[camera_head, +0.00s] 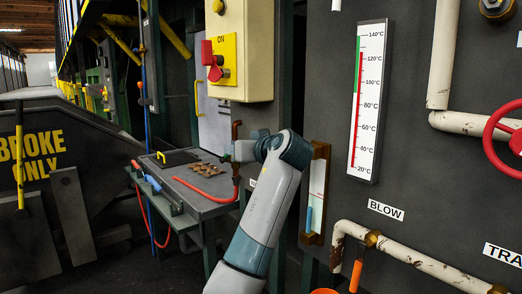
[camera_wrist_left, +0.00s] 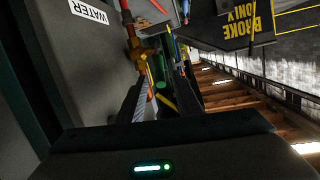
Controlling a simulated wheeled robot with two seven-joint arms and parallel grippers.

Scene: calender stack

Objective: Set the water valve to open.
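The water valve (camera_wrist_left: 137,52) is a brass fitting on a copper-orange pipe (camera_wrist_left: 127,18), beside a white WATER label (camera_wrist_left: 88,11) in the left wrist view. In the head view the copper pipe (camera_head: 236,130) shows above and below my left gripper (camera_head: 232,152), which hides the valve body there. My left gripper also shows in the wrist view (camera_wrist_left: 159,76), its two dark fingers apart, with the valve close by the left fingertip. I cannot tell whether they touch, or how the valve handle is turned. My right gripper is not in view.
A grey side table (camera_head: 200,185) with a red hose (camera_head: 203,191) stands left of my gripper. A thermometer (camera_head: 370,100), a BLOW pipe with an orange handle (camera_head: 356,275) and a red handwheel (camera_head: 497,128) are at right.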

